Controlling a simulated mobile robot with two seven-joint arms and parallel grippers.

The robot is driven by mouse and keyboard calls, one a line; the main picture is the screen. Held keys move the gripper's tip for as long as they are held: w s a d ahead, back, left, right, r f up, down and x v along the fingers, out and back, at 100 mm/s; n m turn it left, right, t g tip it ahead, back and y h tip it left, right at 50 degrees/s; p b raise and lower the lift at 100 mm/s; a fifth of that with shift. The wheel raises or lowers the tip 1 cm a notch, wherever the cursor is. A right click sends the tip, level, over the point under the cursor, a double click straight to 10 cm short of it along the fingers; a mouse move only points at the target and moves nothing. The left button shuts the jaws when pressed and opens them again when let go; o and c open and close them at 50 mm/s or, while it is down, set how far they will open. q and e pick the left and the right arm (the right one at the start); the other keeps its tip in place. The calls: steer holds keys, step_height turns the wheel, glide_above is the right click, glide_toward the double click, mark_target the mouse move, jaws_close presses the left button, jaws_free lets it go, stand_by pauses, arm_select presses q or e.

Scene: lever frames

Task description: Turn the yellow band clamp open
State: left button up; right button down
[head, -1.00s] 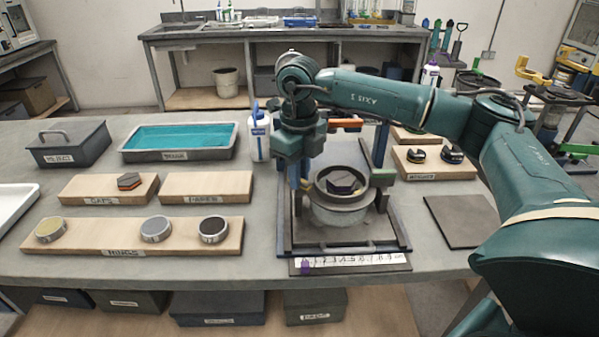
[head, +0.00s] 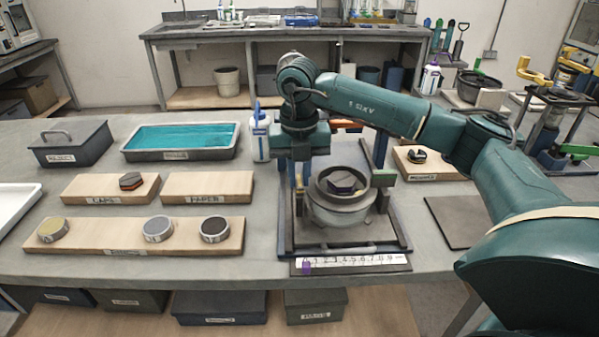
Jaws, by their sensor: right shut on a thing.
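A grey round pot (head: 340,207) with a thick rim stands in a dark frame (head: 370,247) on the bench, with a dark hexagonal piece (head: 341,184) inside the rim. My right gripper (head: 298,184) points down at the pot's left side, below my green wrist. It is shut on a small yellow part, which I take for the yellow band clamp (head: 299,175). Most of the clamp is hidden by the gripper, so its angle cannot be told. My left gripper is not in view.
A numbered scale (head: 352,260) with a purple marker (head: 306,264) lies along the frame's front. A white bottle (head: 261,137) stands close left of my wrist. Boards with caps and rings (head: 158,229) fill the left.

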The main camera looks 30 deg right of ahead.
mark_target(299, 180)
steer(key=shift+m, duration=0.4)
steer(key=c, duration=1.4)
jaws_free()
step_height(299, 180, up, 13)
steer(key=shift+r+p, duration=0.15)
steer(key=shift+p, duration=0.2)
